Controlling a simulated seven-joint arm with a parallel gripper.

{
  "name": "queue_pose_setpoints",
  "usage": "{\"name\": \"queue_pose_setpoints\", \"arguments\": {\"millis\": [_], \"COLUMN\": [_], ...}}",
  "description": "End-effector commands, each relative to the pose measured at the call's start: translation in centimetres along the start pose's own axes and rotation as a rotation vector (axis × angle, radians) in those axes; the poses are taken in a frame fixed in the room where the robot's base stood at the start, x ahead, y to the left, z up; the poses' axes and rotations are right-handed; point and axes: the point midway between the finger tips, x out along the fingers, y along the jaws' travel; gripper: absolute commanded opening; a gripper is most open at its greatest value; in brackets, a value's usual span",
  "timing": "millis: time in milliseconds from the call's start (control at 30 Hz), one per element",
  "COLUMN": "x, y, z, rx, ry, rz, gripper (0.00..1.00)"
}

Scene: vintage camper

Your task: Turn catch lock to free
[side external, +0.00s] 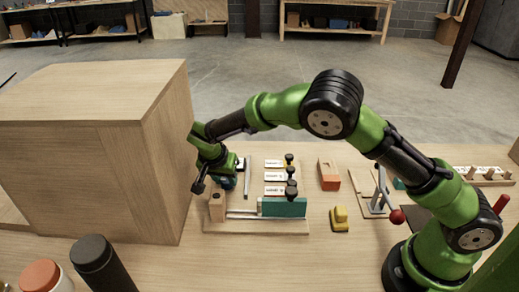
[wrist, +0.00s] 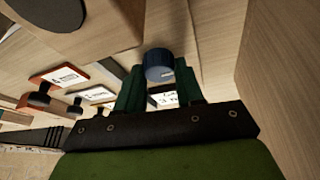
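A round dark blue knob (wrist: 160,66) with a small white mark shows in the wrist view, between the fingertips of my gripper (wrist: 160,75). It is probably the catch lock. The two dark green fingers stand on either side of the knob; I cannot tell whether they touch it. A small white label (wrist: 165,99) shows behind the knob, between the fingers. In the side view my gripper (side external: 222,176) is low at the left end of the fixture board (side external: 262,228), beside the wooden box, and the knob is mostly hidden there.
A big wooden box (side external: 100,140) stands close on the left. The fixture has a wooden block (side external: 217,207), a teal block (side external: 285,207) and black-knobbed labels (side external: 275,176). An orange-topped block (side external: 329,176), a yellow piece (side external: 339,219) and a red-balled lever (side external: 397,216) lie right.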

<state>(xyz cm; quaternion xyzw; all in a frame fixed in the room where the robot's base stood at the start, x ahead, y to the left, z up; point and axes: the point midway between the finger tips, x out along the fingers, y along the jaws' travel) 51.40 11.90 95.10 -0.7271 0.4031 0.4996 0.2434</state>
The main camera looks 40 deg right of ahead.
Motion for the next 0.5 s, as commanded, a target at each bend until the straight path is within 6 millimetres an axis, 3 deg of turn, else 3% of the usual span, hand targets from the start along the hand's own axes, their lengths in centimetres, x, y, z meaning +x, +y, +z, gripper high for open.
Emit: {"name": "queue_pose_setpoints", "arguments": {"millis": [33, 133, 500], "x": [-0.02, -0.03, -0.07], "y": [0.04, 0.05, 0.15], "z": [-0.01, -0.01, -0.02], "rx": [0.001, 0.001, -0.062], "ry": [0.0, 0.0, 0.002], "rz": [0.001, 0.002, -0.023], "gripper": [0.2, 0.06, 0.06]}}
